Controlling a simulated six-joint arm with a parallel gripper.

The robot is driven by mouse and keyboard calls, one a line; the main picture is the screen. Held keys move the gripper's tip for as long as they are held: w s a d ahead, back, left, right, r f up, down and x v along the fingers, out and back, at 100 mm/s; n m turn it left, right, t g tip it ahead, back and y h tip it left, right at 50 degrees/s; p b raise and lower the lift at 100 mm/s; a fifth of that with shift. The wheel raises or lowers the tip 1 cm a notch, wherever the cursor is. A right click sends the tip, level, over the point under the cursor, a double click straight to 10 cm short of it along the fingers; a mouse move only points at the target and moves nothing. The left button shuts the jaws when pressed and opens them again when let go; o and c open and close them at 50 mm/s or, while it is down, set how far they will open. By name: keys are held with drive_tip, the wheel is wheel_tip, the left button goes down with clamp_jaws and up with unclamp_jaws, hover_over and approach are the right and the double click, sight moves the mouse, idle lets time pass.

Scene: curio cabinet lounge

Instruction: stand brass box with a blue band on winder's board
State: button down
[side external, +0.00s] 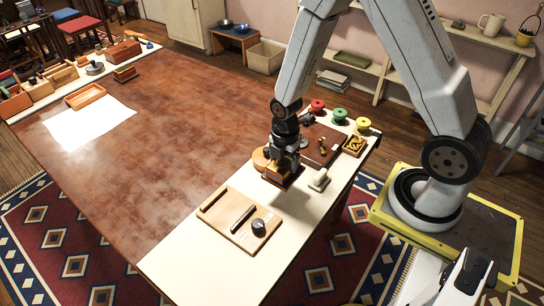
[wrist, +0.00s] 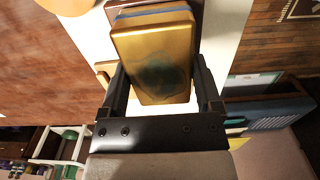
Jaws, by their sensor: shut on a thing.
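The brass box with a blue band (wrist: 152,62) is between the fingers of my gripper (wrist: 161,82) in the wrist view. Its gold face has a dark greenish patch, and the blue band shows near the top of the picture. In the side view my gripper (side external: 283,166) points down and is shut on the box (side external: 277,181), partly hidden, above the pale bench. A light wooden board (side external: 232,235), likely the winder's board, lies nearer the camera. It bears a dark bar and a dark round piece. My gripper is behind this board, not over it.
A round tan thing (side external: 260,159) is just left of my gripper. A pale block (side external: 319,180), a dark red board (side external: 325,136) and a small tray (side external: 354,146) stand close on the right. Coloured spools (side external: 340,115) line the back. The brown tabletop (side external: 180,135) is mostly clear.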

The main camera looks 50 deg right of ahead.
sight(284, 161)
drive_tip(key=shift+f, duration=0.1)
drive_tip(key=shift+w+f, duration=0.1)
drive_tip(key=shift+f, duration=2.05)
drive_tip(key=shift+f, duration=1.75)
drive_tip(key=shift+f, duration=0.1)
unclamp_jaws()
drive_tip(key=shift+r, duration=6.1)
